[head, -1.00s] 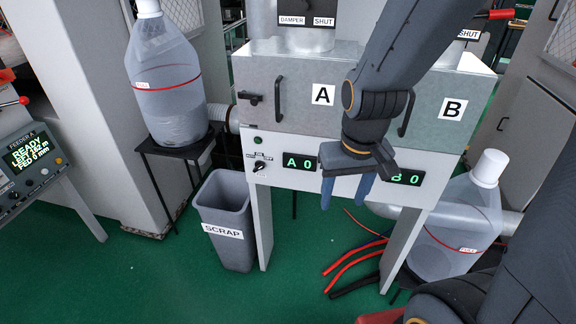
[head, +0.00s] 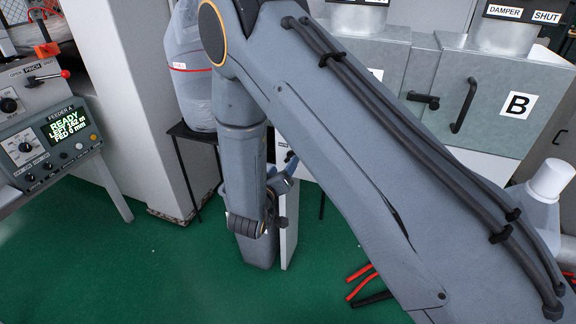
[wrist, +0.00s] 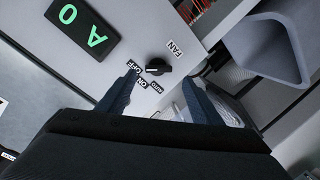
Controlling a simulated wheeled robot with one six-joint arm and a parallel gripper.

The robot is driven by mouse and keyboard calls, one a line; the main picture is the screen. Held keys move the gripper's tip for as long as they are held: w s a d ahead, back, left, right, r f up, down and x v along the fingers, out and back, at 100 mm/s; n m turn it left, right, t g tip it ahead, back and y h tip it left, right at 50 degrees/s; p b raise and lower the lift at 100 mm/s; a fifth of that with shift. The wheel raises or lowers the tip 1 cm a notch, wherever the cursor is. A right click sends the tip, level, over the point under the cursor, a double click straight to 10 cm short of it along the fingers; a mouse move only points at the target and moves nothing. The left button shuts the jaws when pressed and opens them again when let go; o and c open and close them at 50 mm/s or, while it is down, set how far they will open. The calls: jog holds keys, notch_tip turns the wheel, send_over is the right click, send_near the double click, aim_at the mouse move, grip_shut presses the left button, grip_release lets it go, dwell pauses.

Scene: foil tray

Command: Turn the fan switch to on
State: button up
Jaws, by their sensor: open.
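The fan switch (wrist: 158,67) is a small black rotary knob on a pale panel, beside the FAN label (wrist: 174,47). OFF, ON and AUTO labels sit around it. Its white mark appears to point toward the OFF side. My gripper (wrist: 159,79) is open and empty, with one blue-grey finger to each side of the knob in the wrist picture. I cannot tell how far the fingertips are from the panel. In the head view my gripper (head: 284,172) is at the panel's left end, and my arm hides much of it.
A green A 0 display (wrist: 82,28) is on the same panel. The grey scrap bin (wrist: 270,50) stands close by.

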aim_at(289, 159)
jog(key=shift+n+t+h, duration=0.4)
jog(key=shift+t+h, duration=0.4)
jog(key=shift+f+p+x, duration=0.15)
jog(key=shift+f+x, duration=0.05)
jog(key=shift+x, duration=0.7)
jog(key=shift+f+p+x, duration=0.2)
jog(key=shift+x, duration=0.65)
jog(key=shift+f+p+x, duration=0.15)
jog(key=shift+f+x, duration=0.05)
jog(key=shift+x, duration=0.7)
jog(key=c, duration=1.1)
jog(key=shift+o, duration=0.2)
